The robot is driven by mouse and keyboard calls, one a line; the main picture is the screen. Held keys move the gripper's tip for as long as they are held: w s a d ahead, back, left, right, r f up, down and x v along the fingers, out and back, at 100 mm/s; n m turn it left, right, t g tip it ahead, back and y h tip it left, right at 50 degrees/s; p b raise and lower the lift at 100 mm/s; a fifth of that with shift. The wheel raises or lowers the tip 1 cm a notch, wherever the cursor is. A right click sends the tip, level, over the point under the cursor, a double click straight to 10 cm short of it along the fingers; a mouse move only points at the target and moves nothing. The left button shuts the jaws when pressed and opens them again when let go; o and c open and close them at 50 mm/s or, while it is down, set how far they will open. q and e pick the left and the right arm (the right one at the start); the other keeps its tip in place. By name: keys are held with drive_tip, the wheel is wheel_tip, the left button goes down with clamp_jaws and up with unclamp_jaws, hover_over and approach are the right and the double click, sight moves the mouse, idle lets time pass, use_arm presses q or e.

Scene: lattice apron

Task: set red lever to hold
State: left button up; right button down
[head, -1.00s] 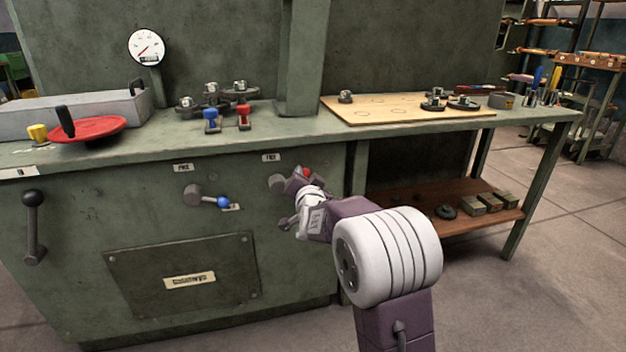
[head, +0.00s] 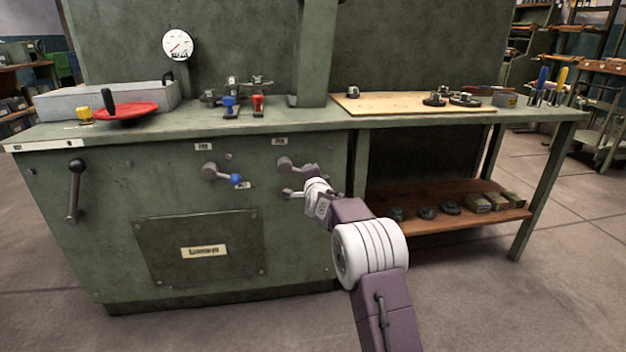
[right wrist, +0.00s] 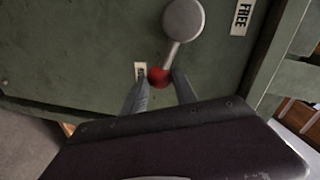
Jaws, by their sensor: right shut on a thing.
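A second small label (right wrist: 140,70), unreadable, lies right beside the knob. The lever points right and slightly down in the head view, where the knob is hidden. My right gripper (head: 298,182) is shut on the red knob; its fingers (right wrist: 158,84) flank it. My left gripper is not in view.
A blue-knobbed lever (head: 236,180) is left of the red one. A black-knobbed handle (head: 75,190) is at the far left of the panel. The bench top holds a red handwheel (head: 125,111), clamps and a wooden board (head: 385,107). A table leg and lower shelf (head: 450,215) stand to the right.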

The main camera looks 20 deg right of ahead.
drive_tip(key=shift+f, duration=0.2)
idle(0.3)
drive_tip(key=c, duration=1)
unclamp_jaws()
drive_tip(key=shift+r, duration=0.1)
drive_tip(key=p+v, duration=0.2)
drive_tip(key=v, duration=0.7)
